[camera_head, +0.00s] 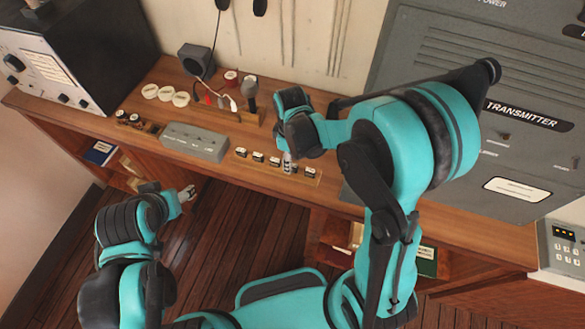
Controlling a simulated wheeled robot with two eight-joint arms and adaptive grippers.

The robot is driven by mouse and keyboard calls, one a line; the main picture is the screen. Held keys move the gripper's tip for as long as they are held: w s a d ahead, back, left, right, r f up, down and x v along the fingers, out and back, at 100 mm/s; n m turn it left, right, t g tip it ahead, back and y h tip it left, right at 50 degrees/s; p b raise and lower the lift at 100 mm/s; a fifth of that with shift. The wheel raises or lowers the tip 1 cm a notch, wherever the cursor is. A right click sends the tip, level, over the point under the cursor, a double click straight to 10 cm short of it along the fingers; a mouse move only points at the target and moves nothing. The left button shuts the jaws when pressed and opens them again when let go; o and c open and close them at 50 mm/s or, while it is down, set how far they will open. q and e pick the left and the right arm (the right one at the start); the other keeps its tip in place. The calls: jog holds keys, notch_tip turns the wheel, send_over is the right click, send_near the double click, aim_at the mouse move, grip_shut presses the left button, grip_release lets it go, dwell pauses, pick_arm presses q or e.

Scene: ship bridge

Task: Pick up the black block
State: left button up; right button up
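Several small black blocks with white tops (258,157) stand in a row on a strip on the wooden desk, in the middle of the head view. A larger dark box (196,61) sits at the back of the desk. I cannot tell which is the black block. My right gripper (288,162) points down at the row, close to the blocks near its right part, and hides some of it. Its fingers are too small to tell whether they hold anything. My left gripper (187,193) is low at the left, in front of the desk edge and away from the blocks.
A grey box (194,142) lies left of the row. A black microphone (250,93), white round dials (165,94) and a radio unit (50,65) are further back and left. The grey transmitter cabinet (480,120) stands at the right.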

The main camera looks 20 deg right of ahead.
notch_tip(320, 180, down, 2)
jog(key=shift+f, duration=0.1)
grip_shut()
notch_tip(320, 180, up, 10)
jog(key=p, duration=0.2)
dwell(0.5)
